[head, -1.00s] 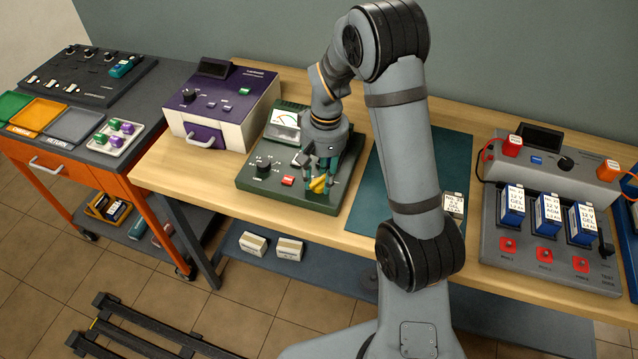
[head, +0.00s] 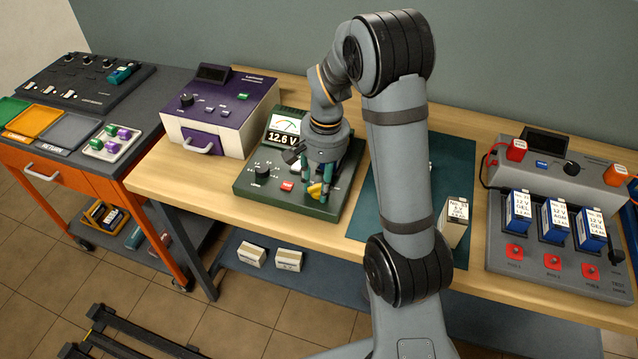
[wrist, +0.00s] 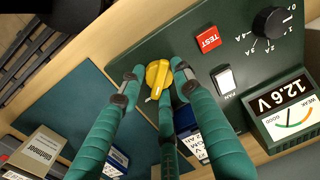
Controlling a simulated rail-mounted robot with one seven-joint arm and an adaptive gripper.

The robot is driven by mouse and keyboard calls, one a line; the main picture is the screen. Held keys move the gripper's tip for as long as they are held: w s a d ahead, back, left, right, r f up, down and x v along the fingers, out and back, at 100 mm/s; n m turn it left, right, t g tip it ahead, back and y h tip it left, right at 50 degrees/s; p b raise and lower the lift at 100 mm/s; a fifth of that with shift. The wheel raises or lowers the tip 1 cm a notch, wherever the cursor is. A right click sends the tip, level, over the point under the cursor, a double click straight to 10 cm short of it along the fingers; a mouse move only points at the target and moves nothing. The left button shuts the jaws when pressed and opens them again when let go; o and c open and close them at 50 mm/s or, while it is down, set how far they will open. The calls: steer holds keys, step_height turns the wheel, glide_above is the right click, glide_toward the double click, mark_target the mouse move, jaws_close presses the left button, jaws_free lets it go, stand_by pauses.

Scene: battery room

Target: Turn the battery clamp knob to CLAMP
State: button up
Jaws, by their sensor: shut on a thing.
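The yellow clamp knob (head: 315,190) sits at the front right of the green battery tester (head: 285,203). My gripper (head: 321,188) points down over it, its teal fingers shut on the knob. In the wrist view the knob (wrist: 157,76) stands between the fingertips of my gripper (wrist: 155,84), with its white mark towards the lower left. The knob's position labels cannot be read. The tester's display (wrist: 287,105) reads 12.6 V, with a needle gauge beside it. A blue battery (wrist: 192,142) with a white label shows partly behind the fingers.
On the tester are a red TEST button (wrist: 208,39), a white switch (wrist: 225,80) and a black dial (wrist: 270,22). A purple-and-white device (head: 222,110) stands at left.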

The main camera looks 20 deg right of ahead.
steer(key=shift+s+f, duration=0.15)
steer(key=shift+s, duration=0.1)
steer(key=o, duration=1)
steer(key=shift+o, duration=0.5)
steer(key=shift+w+d, duration=0.1)
steer(key=shift+r, duration=0.4)
step_height(320, 180, up, 11)
steer(key=shift+s+d+r, duration=0.2)
steer(key=shift+s+d, duration=0.05)
steer(key=shift+d, duration=0.2)
steer(key=shift+f, duration=0.1)
